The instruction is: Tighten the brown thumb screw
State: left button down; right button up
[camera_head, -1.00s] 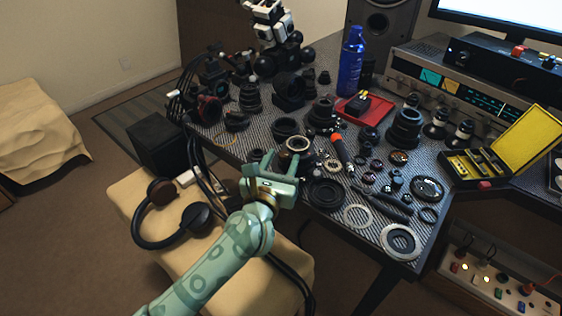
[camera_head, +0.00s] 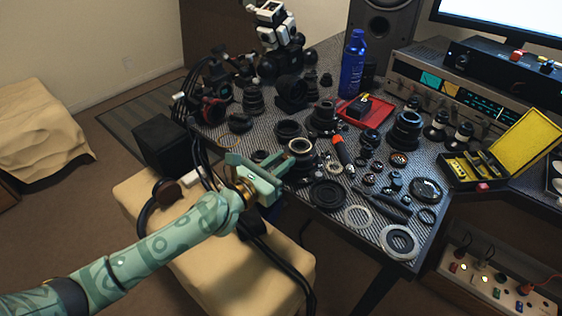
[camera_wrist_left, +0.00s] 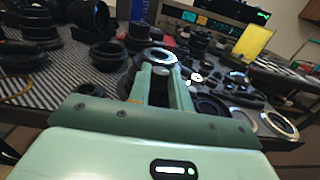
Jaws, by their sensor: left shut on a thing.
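My left gripper (camera_head: 287,168) reaches over the near edge of the bench, its fingertips at the near side of a dark lens barrel with a silver ring (camera_head: 301,146). In the left wrist view the fingers (camera_wrist_left: 161,82) end against this barrel, below its silver ring (camera_wrist_left: 157,55). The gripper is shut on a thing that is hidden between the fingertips. I cannot make out the brown thumb screw in either view. My right gripper is not in view.
Lens parts and rings crowd the patterned bench. A red-tipped screwdriver (camera_head: 341,150) lies right of the barrel, with a red tray (camera_head: 381,108) and blue bottle (camera_head: 353,65) behind. Dark cables (camera_head: 262,245) hang below my arm, over a beige seat (camera_head: 215,270).

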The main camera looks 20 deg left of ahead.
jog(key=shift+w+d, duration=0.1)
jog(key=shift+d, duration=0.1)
pick_arm(q)
jog(key=c, duration=1.3)
grip_release()
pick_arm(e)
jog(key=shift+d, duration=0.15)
pick_arm(q)
jog(key=shift+o, duration=0.2)
jog(key=shift+s, duration=0.1)
jog(key=shift+s+a, duration=0.2)
jog(key=shift+s, duration=0.15)
jog(key=p+v, duration=0.1)
jog(key=v, duration=1.4)
jog(key=shift+s, duration=0.2)
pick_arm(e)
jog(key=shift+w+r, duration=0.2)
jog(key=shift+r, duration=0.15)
pick_arm(q)
jog(key=shift+a, duration=0.1)
